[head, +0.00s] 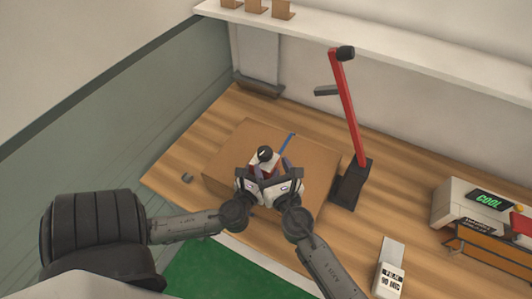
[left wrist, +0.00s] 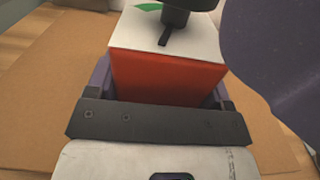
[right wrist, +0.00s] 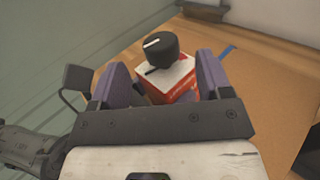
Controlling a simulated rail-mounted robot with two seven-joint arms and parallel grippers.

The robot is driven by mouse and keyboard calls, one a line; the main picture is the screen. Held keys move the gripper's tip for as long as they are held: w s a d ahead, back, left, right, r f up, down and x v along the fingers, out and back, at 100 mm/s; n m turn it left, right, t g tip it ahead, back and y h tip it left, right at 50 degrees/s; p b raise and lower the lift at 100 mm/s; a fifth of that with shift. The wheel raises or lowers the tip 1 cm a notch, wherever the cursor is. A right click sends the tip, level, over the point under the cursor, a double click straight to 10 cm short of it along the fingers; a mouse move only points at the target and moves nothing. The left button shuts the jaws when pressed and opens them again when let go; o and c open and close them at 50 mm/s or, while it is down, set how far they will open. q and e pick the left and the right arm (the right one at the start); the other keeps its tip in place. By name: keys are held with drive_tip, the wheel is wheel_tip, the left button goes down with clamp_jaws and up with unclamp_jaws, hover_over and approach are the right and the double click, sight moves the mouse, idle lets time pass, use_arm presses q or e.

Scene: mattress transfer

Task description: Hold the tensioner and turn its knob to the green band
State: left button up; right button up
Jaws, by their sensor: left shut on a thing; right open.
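The tensioner is a red box with a white top (left wrist: 165,75), standing on a brown board; it also shows in the right wrist view (right wrist: 172,82). Its black knob (right wrist: 158,49) sits on top with a white line, and a dark pointer lies below it. Part of a green band (left wrist: 149,6) shows on the white top in the left wrist view. My left gripper (left wrist: 162,90) is shut on the red box, fingers on both sides. My right gripper (right wrist: 160,75) is open, its purple fingers apart and the knob seen beyond and between them. The head view shows both grippers (head: 268,182) close together.
The brown board (head: 225,160) lies on the wooden table with a blue strip (head: 287,144) near the tensioner. A red lever (head: 348,110) on a black base stands right of it. A printer-like machine (head: 460,205) and a white labelled device (head: 390,270) are farther right.

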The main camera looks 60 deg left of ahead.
sight(266, 158)
drive_tip(key=shift+w+a, duration=0.15)
drive_tip(key=shift+a, duration=1.1)
drive_tip(key=shift+w+a, duration=0.15)
drive_tip(key=shift+a, duration=1.05)
drive_tip(key=shift+c, duration=0.4)
drive_tip(key=c, duration=0.9)
drive_tip(key=shift+o, duration=0.2)
drive_tip(key=shift+s+m+t+h, duration=0.1)
drive_tip(key=shift+m+t+h, duration=0.2)
drive_tip(key=shift+m+t, duration=0.75)
drive_tip(key=shift+n+t, duration=0.25)
drive_tip(key=o, duration=0.9)
drive_tip(key=shift+o, duration=0.2)
drive_tip(key=v, duration=1.2)
